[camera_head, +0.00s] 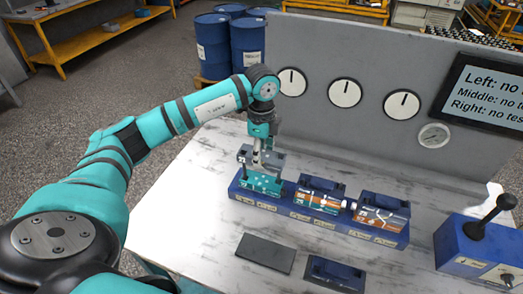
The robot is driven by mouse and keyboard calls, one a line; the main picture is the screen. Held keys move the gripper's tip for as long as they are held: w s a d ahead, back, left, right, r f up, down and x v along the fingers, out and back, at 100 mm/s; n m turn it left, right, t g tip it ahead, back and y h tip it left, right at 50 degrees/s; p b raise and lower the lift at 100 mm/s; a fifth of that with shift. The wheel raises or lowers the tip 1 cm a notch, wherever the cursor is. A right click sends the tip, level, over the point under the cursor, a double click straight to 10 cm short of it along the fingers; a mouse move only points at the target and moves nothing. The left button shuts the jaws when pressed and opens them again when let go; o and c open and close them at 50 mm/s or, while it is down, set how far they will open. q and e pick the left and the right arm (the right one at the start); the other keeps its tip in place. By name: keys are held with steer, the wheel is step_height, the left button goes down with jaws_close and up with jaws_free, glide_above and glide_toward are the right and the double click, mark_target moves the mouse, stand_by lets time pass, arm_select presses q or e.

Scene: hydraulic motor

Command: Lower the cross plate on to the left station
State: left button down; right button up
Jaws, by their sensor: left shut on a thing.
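My left gripper (263,158) points down over the left end of the blue bench block. It is shut on a small grey block, which I take to be the cross plate (275,160); the fingers partly cover it. Directly below is the left station (263,184), with a teal face and white marks. The plate is at the station's top edge; I cannot tell whether it touches. My right gripper is not in view.
The middle (320,196) and right (380,214) stations carry dark blue blocks. In front lie a dark grey pad (265,253) and another dark blue block (335,272). A lever box (480,245) stands at the right. A grey panel with dials (345,92) rises behind.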

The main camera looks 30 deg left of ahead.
mark_target(262, 180)
arm_select(q)
steer(key=shift+f+b, duration=0.8)
steer(key=shift+f, duration=0.45)
steer(key=shift+f+b, duration=1.35)
steer(key=shift+f, duration=0.85)
steer(key=shift+f+b, duration=0.3)
steer(key=shift+f, duration=0.3)
steer(key=c, duration=0.5)
jaws_free()
steer(key=shift+c, duration=0.2)
step_height(262, 180, up, 12)
steer(key=shift+r, duration=0.1)
